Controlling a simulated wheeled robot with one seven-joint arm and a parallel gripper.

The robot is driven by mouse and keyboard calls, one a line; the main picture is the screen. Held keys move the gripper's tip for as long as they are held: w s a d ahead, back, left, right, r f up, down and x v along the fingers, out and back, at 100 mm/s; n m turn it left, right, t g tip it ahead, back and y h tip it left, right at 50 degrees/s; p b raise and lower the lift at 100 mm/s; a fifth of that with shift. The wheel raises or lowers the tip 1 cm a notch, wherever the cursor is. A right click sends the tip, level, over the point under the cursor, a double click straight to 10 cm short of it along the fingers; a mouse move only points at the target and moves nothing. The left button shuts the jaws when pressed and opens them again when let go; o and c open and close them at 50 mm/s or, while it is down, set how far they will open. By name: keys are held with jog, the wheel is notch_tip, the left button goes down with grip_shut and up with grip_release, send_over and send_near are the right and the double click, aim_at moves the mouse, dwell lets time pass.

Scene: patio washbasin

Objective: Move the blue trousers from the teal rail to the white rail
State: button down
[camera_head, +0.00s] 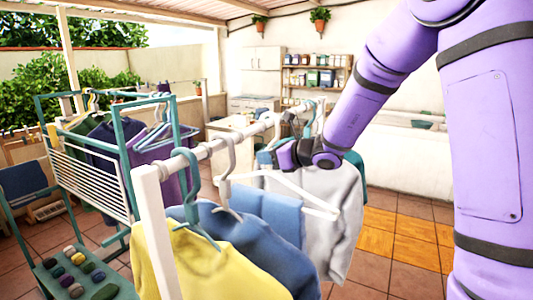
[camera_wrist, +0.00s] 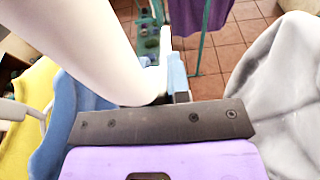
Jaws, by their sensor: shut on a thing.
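The blue trousers (camera_head: 272,215) hang folded over a white hanger (camera_head: 290,185) at the white rail (camera_head: 205,150), between a blue sweater and a pale grey top. My gripper (camera_head: 292,152) is at the far part of the white rail, shut on what looks like the top of that hanger. The hook is hidden, so I cannot tell if it rests on the rail. The teal rail (camera_head: 110,105) stands at left.
A yellow garment (camera_head: 205,265), the blue sweater (camera_head: 240,240) and the pale grey top (camera_head: 335,210) crowd the white rail. A purple garment (camera_head: 168,180) and dark clothes hang on the teal rail. Tiled floor (camera_head: 400,240) is open at right.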

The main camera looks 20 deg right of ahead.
jog(key=shift+f, duration=0.1)
jog(key=c, duration=1)
grip_release()
jog(key=shift+s+d+f+v, duration=0.1)
jog(key=shift+f+v, duration=0.35)
jog(key=shift+v, duration=1.5)
jog(key=shift+s+d+f+v, duration=0.1)
jog(key=shift+f+v, duration=0.35)
jog(key=shift+v, duration=1.5)
jog(key=shift+s+f+v, duration=0.1)
jog(key=shift+f+v, duration=0.4)
jog(key=shift+v, duration=1.5)
